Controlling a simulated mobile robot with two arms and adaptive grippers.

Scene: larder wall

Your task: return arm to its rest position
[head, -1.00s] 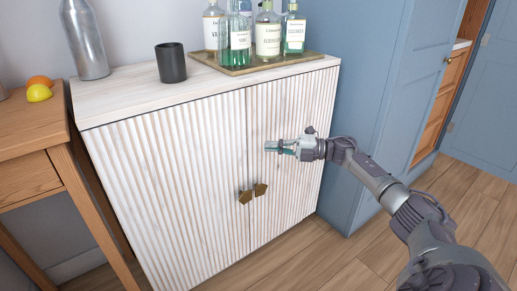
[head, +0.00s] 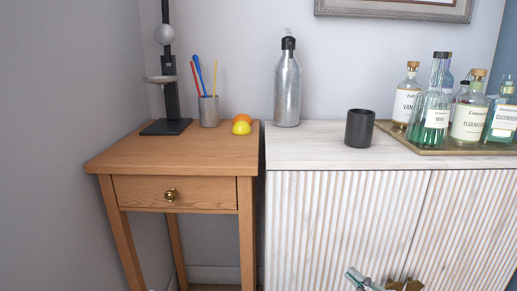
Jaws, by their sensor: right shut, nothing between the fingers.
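My right gripper (head: 353,275) shows at the bottom edge of the head view, only its teal fingertips and a bit of the grey body. It is shut and holds nothing. In the picture it lies just left of the brass handles (head: 406,285) of the white ribbed cabinet (head: 340,210). I cannot tell how far it is from the doors. The rest of the right arm is below the frame. My left gripper is not in view.
On the cabinet top stand a metal pump bottle (head: 287,88), a dark cup (head: 359,128) and a tray (head: 420,149) with several bottles. Left is a wooden table (head: 150,152) with a black stand (head: 167,100), a pen cup (head: 208,111), an orange (head: 242,118) and a lemon (head: 241,128).

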